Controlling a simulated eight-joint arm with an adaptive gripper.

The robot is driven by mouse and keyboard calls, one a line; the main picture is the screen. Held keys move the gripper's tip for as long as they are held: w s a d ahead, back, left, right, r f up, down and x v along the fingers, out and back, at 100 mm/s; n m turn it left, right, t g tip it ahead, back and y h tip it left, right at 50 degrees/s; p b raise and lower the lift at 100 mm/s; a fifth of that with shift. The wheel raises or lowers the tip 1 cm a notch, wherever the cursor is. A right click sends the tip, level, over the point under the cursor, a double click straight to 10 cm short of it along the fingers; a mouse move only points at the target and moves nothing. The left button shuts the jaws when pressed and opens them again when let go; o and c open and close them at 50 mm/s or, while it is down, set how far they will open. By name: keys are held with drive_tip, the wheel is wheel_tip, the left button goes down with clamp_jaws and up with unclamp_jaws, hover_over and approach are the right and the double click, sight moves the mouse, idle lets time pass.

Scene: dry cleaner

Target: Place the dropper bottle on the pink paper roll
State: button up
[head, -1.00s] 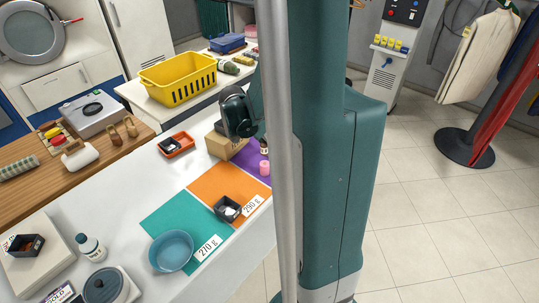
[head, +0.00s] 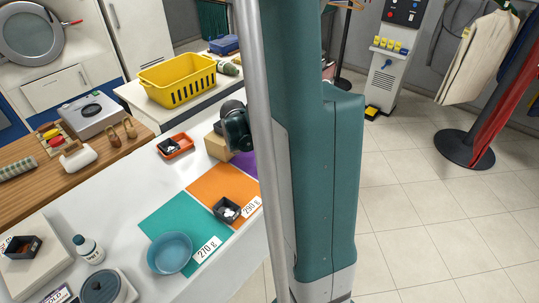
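The dark end of my arm with my gripper (head: 237,135) is over the far part of the white table, in front of the cardboard box (head: 216,147) and above the purple mat (head: 246,162). Its fingers are not clear to see, so I cannot tell whether it is open or holding something. The pink paper roll is hidden behind my arm and column now. I cannot make out the dropper bottle; a small item stood by the roll in the earlier view. A white bottle with a blue-grey cap (head: 89,249) stands at the near left.
An orange mat (head: 213,185) bears a small dark box (head: 227,209). A teal mat (head: 160,222) bears a blue bowl (head: 170,253). An orange tray (head: 177,149) lies further left. A yellow basket (head: 178,80) stands behind. My column blocks the table's right end.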

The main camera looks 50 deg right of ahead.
drive_tip(key=shift+f, duration=0.25)
drive_tip(key=shift+f, duration=0.15)
drive_tip(key=o, duration=0.9)
drive_tip(key=shift+p+v, duration=1.05)
drive_tip(key=shift+v, duration=5.1)
